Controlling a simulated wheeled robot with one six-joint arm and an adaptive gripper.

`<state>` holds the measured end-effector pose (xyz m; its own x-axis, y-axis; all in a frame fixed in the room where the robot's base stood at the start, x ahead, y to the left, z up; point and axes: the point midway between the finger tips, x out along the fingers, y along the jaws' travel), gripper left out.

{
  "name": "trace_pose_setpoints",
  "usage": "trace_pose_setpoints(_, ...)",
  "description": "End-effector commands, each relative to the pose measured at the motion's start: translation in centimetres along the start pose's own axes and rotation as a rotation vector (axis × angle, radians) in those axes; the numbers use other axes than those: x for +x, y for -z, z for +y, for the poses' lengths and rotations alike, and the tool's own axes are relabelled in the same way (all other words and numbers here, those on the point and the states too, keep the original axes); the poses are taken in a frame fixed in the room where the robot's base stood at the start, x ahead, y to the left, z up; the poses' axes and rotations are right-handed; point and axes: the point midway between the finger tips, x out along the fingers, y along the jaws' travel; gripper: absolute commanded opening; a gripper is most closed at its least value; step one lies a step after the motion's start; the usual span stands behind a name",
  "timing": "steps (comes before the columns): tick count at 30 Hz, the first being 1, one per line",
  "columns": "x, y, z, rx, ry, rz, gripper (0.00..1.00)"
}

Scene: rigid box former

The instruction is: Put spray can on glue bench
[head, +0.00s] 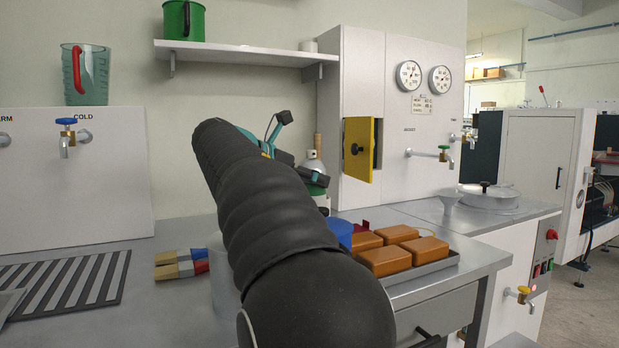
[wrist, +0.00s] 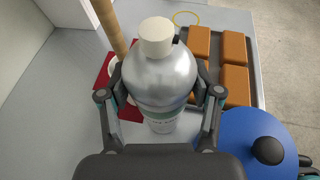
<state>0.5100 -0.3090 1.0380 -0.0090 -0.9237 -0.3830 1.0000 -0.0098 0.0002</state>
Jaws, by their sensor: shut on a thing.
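The spray can (wrist: 160,78) is a silver, upright bottle with a white cap and a pale label low down. My gripper (wrist: 162,92) has one finger on each side of its body and is shut on it. In the head view the can (head: 314,164) shows partly behind my gripper (head: 312,178). My dark arm hides much of the area in front of it. The can is over a grey bench top (wrist: 62,95); whether its base touches the bench is hard to tell.
A tray (head: 440,263) of orange blocks and a blue lidded pot (wrist: 255,140) stand close on the right. A wooden rod (wrist: 108,30) and a red mat (wrist: 105,82) are close left. A yellow door (head: 358,160) stands open behind.

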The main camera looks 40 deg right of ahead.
Motion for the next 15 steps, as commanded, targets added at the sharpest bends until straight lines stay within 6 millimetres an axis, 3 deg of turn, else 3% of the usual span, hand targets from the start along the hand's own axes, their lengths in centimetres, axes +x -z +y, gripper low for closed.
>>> trace_pose_setpoints(10, 0.18, 0.42, -0.05, 0.000, 0.000, -0.001, 0.00)
trace_pose_setpoints(11, 0.19, 0.44, -0.02, -0.001, 0.000, 0.000, 0.71)
trace_pose_setpoints(13, 0.18, 0.43, -0.02, -0.001, 0.000, 0.000, 0.89)
trace_pose_setpoints(15, 0.19, 0.43, -0.02, -0.001, 0.000, 0.000, 0.89)
